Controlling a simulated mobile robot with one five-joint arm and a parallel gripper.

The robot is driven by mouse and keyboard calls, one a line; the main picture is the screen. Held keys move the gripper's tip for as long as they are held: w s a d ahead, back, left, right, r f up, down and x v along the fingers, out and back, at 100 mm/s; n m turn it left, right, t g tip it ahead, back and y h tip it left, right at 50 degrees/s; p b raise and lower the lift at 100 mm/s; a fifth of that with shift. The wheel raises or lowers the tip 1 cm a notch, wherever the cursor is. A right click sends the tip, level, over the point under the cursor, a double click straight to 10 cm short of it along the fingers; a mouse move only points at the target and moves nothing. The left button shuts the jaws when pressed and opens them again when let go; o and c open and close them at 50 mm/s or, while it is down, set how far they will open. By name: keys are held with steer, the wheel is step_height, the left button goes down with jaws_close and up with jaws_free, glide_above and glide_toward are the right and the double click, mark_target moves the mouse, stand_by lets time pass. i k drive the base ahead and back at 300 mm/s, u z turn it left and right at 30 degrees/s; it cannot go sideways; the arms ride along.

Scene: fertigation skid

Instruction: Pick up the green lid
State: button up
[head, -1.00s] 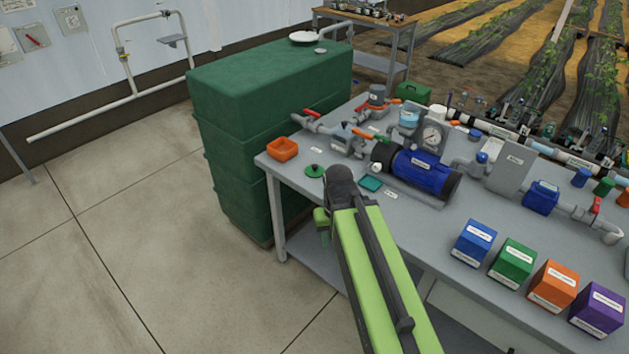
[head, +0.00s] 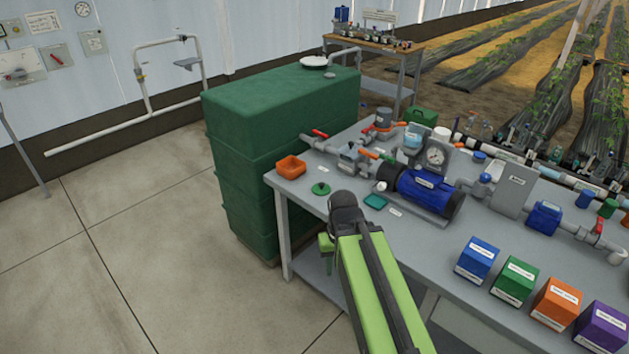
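The green lid (head: 320,188) is a small round disc with a knob on top, lying flat on the grey bench near its front left corner. It is fully visible in the head view. My gripper (head: 327,243) shows only in part, beyond the end of my light-green arm and below the lid in the picture, by the bench's front edge. It appears apart from the lid. My own arm hides most of it, and its fingers are too small to read.
An orange bin (head: 291,167) stands left of the lid, and a teal square piece (head: 375,201) lies to its right. A blue pump (head: 424,191) and pipes are behind. Coloured boxes, one of them blue (head: 476,260), line the bench's right front. A green tank (head: 278,110) stands left.

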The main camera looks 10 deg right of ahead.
mark_target(320, 187)
steer(key=u, duration=0.45)
steer(key=i, duration=1.4)
steer(key=u, duration=0.75)
steer(key=k, duration=0.8)
steer(key=u, duration=0.15)
steer(key=i, duration=0.95)
steer(key=z, duration=0.05)
